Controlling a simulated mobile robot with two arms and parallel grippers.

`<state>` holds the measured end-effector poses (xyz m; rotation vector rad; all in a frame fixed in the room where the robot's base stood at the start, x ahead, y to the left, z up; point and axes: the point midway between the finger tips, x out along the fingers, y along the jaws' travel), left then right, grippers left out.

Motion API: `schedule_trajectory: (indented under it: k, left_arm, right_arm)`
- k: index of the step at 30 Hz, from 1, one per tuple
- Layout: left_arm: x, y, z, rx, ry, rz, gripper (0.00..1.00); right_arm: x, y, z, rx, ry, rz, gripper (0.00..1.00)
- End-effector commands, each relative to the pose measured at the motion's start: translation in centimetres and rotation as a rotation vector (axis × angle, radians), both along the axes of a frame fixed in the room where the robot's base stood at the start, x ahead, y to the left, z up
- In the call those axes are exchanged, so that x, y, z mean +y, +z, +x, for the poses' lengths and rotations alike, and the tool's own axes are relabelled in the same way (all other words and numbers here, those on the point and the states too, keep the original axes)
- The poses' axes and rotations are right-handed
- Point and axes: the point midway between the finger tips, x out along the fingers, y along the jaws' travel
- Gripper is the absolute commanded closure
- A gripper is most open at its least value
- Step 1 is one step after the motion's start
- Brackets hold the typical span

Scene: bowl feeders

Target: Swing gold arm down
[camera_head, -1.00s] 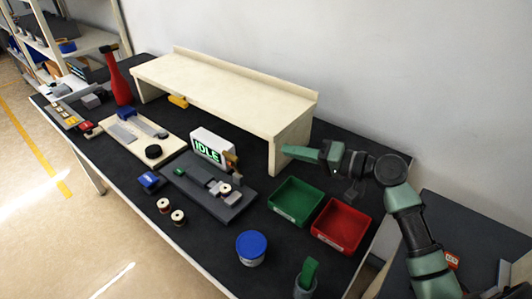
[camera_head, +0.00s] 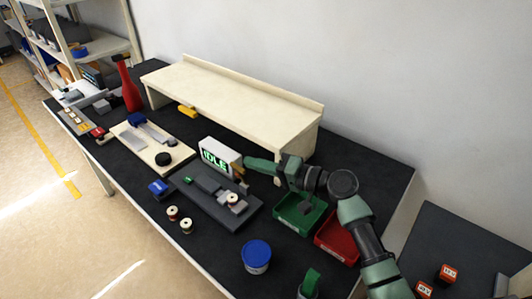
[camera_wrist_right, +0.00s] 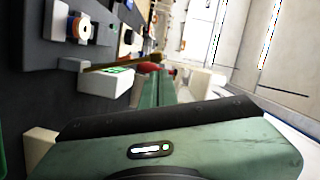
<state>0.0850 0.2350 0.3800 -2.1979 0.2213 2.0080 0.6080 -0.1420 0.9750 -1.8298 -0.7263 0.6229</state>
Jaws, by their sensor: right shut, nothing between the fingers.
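The gold arm (camera_head: 238,172) is a small brownish-gold piece at the right end of the white box with the green IDLE display (camera_head: 217,156). In the right wrist view the gold arm (camera_wrist_right: 110,67) is a thin bar beside the white box (camera_wrist_right: 103,85). The device's dark grey base (camera_head: 225,210) carries a spool (camera_head: 232,199). My right gripper (camera_head: 248,162) is shut and empty, its green fingers pointing left close to the gold arm. Whether they touch cannot be told. In the right wrist view the gripper (camera_wrist_right: 158,88) extends past the box. My left gripper is out of view.
A cream raised shelf (camera_head: 230,95) stands behind the device. A green bin (camera_head: 290,222) and a red bin (camera_head: 330,240) lie below my right arm. A blue-lidded tub (camera_head: 256,256) and two spools (camera_head: 187,226) stand in front.

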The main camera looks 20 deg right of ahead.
Motion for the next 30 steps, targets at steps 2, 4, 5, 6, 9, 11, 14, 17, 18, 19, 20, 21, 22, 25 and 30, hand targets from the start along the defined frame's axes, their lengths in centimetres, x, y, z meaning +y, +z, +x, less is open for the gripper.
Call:
schedule_trajectory:
  k: [2, 4, 5, 6, 9, 11, 14, 17, 18, 19, 20, 21, 22, 25, 30]
  left_arm:
    - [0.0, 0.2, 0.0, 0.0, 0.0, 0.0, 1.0]
    - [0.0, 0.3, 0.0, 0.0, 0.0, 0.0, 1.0]
    - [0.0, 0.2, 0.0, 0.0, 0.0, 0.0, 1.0]
    - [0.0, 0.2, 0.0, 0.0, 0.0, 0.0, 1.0]
    - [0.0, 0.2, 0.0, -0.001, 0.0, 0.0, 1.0]
    - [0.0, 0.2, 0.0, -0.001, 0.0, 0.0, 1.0]
    - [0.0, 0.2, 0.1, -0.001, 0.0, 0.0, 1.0]
    - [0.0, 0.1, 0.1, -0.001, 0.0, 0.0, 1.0]
    - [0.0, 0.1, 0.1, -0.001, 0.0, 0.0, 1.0]
    - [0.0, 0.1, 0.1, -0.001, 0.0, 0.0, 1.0]
    - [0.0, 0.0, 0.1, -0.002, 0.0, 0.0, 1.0]
    - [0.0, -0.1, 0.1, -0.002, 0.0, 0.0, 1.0]
    - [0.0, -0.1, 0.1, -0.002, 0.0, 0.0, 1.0]
    - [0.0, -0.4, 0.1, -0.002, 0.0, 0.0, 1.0]
    - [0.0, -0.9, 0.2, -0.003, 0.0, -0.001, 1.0]
  right_arm:
    - [0.3, -0.1, -0.2, -0.001, 0.0, -0.001, 1.0]
    - [0.4, -0.2, -0.3, -0.001, -0.001, -0.002, 1.0]
    - [0.4, -0.2, -0.3, -0.001, -0.001, -0.002, 1.0]
    - [0.4, -0.3, -0.3, -0.001, -0.001, -0.002, 1.0]
    - [0.4, -0.3, -0.3, -0.001, -0.001, -0.002, 1.0]
    - [0.4, -0.3, -0.3, -0.001, 0.0, -0.002, 1.0]
    - [0.4, -0.3, -0.4, -0.002, 0.0, -0.003, 1.0]
    - [0.5, -0.3, -0.4, -0.007, 0.0, -0.01, 1.0]
    - [0.6, -0.3, -0.5, -0.01, 0.001, -0.017, 1.0]
    - [0.7, -0.4, -0.5, -0.013, 0.001, -0.022, 1.0]
    - [0.8, -0.4, -0.6, -0.018, 0.001, -0.029, 1.0]
    - [0.9, -0.4, -0.7, -0.026, 0.002, -0.041, 1.0]
    - [1.0, -0.4, -0.8, -0.034, 0.002, -0.051, 1.0]
    - [1.5, -0.6, -1.1, -0.064, 0.002, -0.096, 1.0]
    - [2.7, -1.0, -1.9, -0.137, 0.002, -0.207, 1.0]
